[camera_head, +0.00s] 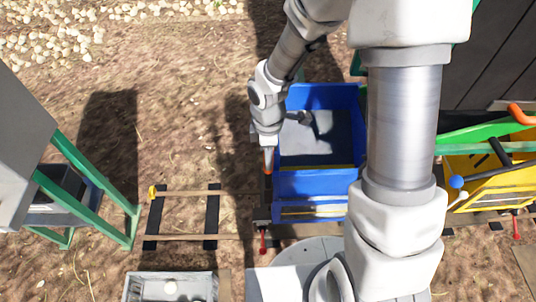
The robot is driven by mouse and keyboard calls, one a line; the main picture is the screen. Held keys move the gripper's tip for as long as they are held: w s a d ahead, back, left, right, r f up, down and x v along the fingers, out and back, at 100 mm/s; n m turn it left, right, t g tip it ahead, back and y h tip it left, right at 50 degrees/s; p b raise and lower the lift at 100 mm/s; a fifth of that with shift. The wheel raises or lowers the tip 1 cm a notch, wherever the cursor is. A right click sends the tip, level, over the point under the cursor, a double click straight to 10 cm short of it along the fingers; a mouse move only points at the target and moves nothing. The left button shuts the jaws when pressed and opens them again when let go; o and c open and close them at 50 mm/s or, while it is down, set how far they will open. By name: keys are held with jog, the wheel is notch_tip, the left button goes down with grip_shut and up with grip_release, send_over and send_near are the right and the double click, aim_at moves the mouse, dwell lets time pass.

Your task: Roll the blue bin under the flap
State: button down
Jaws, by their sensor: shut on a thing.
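The blue bin (318,183) stands upright in the middle of the view, open at the top, with a dark interior. My arm hides part of its right side. My gripper (268,148) is at the bin's left edge, pointing down. It is shut on what looks like a red-tipped handle (268,170) beside the bin; the fingertips are small and the exact contact is unclear. A grey machine (22,140) on green legs stands at the far left. I cannot tell which part of it, if any, is the flap.
A track (182,237) lies on the ground left of the bin, and its visible stretch is clear. A yellow bin (490,180) stands at the right beside green framing (480,132). A grey crate (172,276) sits at the bottom left. Onions (50,38) lie scattered at the top left.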

jog(key=d+p, duration=0.1)
jog(key=d, duration=0.5)
jog(key=shift+d+p, duration=0.2)
jog(key=shift+p, duration=0.2)
jog(key=shift+s, duration=0.1)
jog(key=c, duration=0.6)
grip_release()
jog(key=shift+d, duration=0.15)
notch_tip(320, 180, up, 18)
jog(key=p, duration=0.3)
jog(key=shift+f, duration=0.25)
